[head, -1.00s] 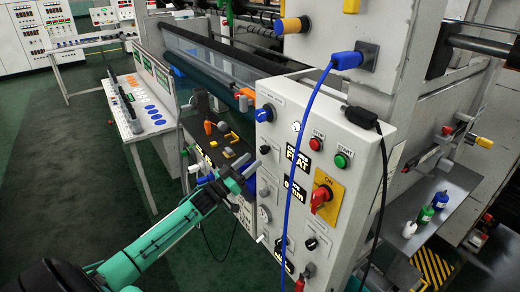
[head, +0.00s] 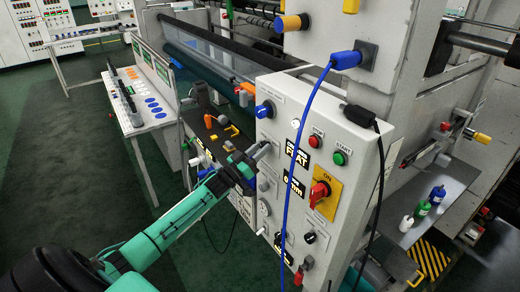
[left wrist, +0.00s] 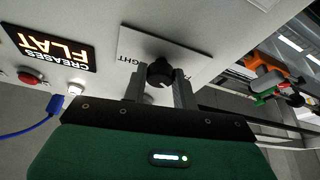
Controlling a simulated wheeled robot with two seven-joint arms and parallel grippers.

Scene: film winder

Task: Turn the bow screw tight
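The bow screw's black knob (left wrist: 160,72) stands out from a white plate whose lettering, partly hidden, ends in "GHT", in the left wrist view. My left gripper (left wrist: 160,82) points at it, with one finger on each side of the knob. The fingers look spread; I cannot tell whether they touch it. In the head view my left gripper (head: 262,155) is at the left part of the white control panel (head: 330,130), and its fingers hide the knob there. My right gripper is not in view.
Beside the knob are a "CREASES FLAT" sign (head: 297,158), a red stop button (head: 315,140), a green start button (head: 340,157) and a blue knob (head: 264,110) above. A blue cable (head: 308,115) hangs across the panel. Bottles (head: 423,210) stand on a shelf at right.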

